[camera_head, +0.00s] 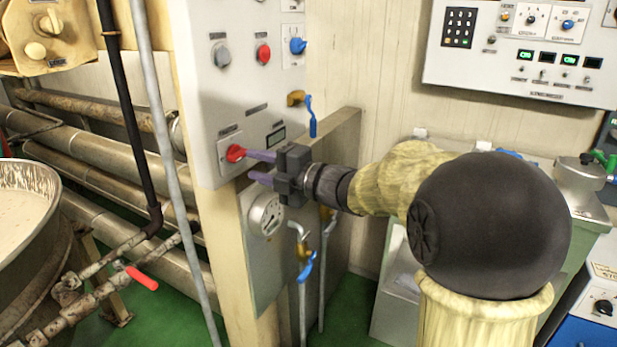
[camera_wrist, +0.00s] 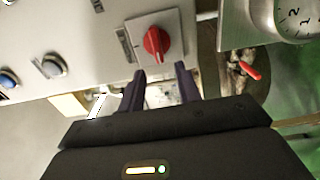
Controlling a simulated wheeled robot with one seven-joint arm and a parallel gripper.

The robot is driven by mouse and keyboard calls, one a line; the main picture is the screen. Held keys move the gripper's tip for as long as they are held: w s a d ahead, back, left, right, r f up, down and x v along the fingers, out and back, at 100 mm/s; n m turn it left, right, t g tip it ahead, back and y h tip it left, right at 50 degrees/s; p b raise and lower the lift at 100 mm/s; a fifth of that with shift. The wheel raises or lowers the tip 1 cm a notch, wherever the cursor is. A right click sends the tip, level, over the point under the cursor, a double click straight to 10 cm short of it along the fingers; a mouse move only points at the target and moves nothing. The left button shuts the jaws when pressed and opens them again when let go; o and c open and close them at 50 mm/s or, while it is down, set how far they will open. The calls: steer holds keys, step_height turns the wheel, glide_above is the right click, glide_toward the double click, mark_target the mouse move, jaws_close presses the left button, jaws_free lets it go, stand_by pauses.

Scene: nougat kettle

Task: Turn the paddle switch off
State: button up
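The paddle switch appears to be the red rotary knob (camera_head: 235,153) on a small plate low on the white control panel. It also shows in the wrist view (camera_wrist: 156,42), with its pointer ridge close to upright in the picture. The plate's label is too small to read. My gripper (camera_head: 250,165) is just right of the knob in the head view, its two purple fingers pointing at the panel. In the wrist view my gripper (camera_wrist: 160,73) is open and empty. Its fingertips lie just below the knob and are apart from it, with the knob roughly in line with the gap.
Higher on the panel are a red button (camera_head: 263,54), a grey knob (camera_head: 221,54) and a blue knob (camera_head: 298,46). A blue-handled valve (camera_head: 311,115) juts out above my gripper. A kettle (camera_head: 28,190) and pipes stand left.

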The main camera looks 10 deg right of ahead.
steer(key=v, duration=1.2)
steer(key=shift+p, duration=0.4)
